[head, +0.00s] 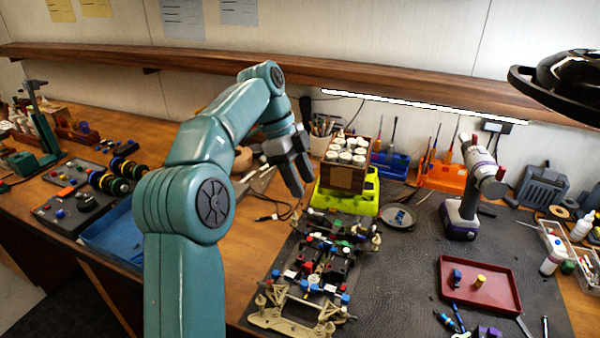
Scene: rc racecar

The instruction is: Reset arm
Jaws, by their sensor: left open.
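My left arm rises from the bottom left in teal and bends over the bench. Its dark grey left gripper (294,178) points down, open, with nothing visible between its fingers. It hangs above and behind the rc racecar chassis (315,262), apart from it. The chassis lies on the dark mat (400,290), with tan end parts and red, blue and white pieces on it. My right gripper is not in view.
A wooden box of white-capped jars (343,178) sits in a yellow-green holder (362,204) just right of the left gripper. A purple-and-grey drill (469,190) stands farther right. A red tray (480,286) lies front right. A blue tray (112,236) is left of my arm.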

